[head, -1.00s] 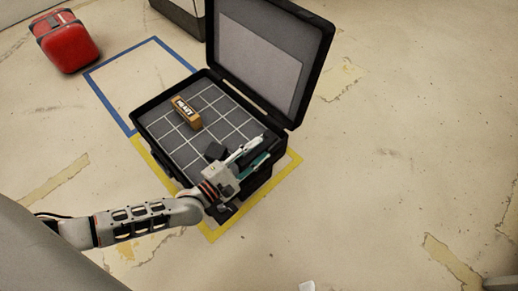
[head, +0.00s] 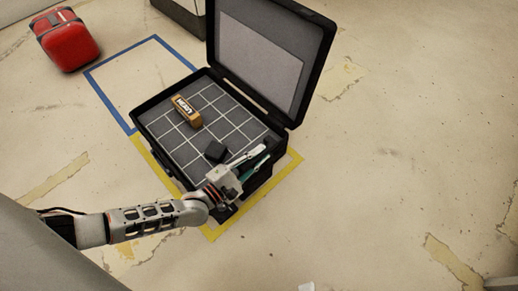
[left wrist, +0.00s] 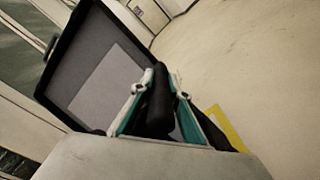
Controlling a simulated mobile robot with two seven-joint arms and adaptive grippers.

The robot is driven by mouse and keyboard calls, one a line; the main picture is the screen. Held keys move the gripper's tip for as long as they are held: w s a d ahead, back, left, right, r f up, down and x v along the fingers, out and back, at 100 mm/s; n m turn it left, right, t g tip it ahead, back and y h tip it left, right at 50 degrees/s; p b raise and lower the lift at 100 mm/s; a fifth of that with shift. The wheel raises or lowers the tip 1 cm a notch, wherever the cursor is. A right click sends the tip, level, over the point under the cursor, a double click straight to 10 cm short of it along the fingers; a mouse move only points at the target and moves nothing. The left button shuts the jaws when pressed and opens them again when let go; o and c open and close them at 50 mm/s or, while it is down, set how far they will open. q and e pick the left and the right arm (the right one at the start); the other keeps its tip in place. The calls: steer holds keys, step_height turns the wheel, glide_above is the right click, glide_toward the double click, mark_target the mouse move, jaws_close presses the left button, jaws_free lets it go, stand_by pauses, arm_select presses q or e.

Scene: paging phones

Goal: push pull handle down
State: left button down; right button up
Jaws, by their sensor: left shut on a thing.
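A black case (head: 141,118) stands open on the floor, with its lid (head: 262,60) raised at the back. My left gripper (head: 260,155) is at the case's near right side. In the left wrist view, a black bar, seemingly the pull handle (left wrist: 160,108), lies between the two teal-and-white fingers (left wrist: 160,92). The gripper is shut on it. In the head view the handle is mostly hidden by the gripper, so its height is hard to tell. My right gripper is not in view.
Yellow tape (head: 212,236) and a blue taped square (head: 108,103) mark the floor. A red case (head: 66,41) is at upper left. The right floor is clear.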

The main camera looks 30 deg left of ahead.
arm_select(q)
steer(key=shift+f, duration=2.6)
steer(key=c, duration=2)
jaws_free()
steer(key=shift+o, duration=0.2)
steer(key=shift+s, duration=0.1)
steer(key=v, duration=1.2)
steer(key=shift+r, duration=0.1)
